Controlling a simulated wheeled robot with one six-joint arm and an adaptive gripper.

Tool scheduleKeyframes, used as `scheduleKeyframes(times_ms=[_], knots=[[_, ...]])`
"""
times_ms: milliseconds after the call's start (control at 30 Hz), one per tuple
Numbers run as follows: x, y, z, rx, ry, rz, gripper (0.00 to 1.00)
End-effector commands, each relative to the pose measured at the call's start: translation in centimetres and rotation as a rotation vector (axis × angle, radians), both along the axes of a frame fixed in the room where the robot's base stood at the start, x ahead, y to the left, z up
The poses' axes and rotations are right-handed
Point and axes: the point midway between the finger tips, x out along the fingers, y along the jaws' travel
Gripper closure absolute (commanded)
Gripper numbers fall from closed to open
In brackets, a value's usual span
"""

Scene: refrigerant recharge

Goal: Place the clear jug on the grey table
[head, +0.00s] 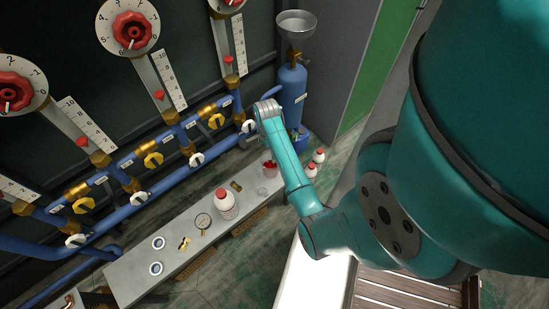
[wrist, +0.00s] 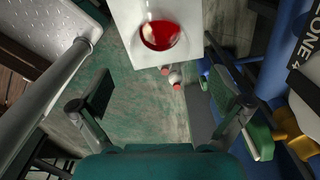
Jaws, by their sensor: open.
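The clear jug (wrist: 163,36) holds red liquid and appears in the wrist view on a pale surface, ahead of my fingers. In the head view, a red-filled vessel that looks like the same jug (head: 270,164) is at the far end of the grey table (head: 135,283), beside my forearm. My gripper (wrist: 160,92) is open, with its two fingers wide apart and nothing between them. The jug lies beyond the fingertips and does not touch them. In the head view I cannot make out the fingers.
A white bottle with a red cap (head: 225,204), a magnifying glass (head: 203,221) and small rings stand on the grey table. Blue pipes with valves (head: 153,159) run behind it. A blue cylinder (head: 291,95) stands past its far end. White bottles (head: 319,156) stand on the floor nearby.

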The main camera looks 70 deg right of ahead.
Motion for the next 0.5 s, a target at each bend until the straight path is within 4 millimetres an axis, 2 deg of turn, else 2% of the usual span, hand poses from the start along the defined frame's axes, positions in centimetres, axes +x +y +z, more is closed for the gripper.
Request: scheduleKeyframes(times_ms=[167,300,500], knots=[[0.2,4.6,-2.4,-0.066,-0.052,0.171,0.0],[0.0,9.7,-4.0,-0.166,-0.125,0.389,0.0],[-1.4,16.6,-4.2,-0.324,-0.224,0.699,0.0]])
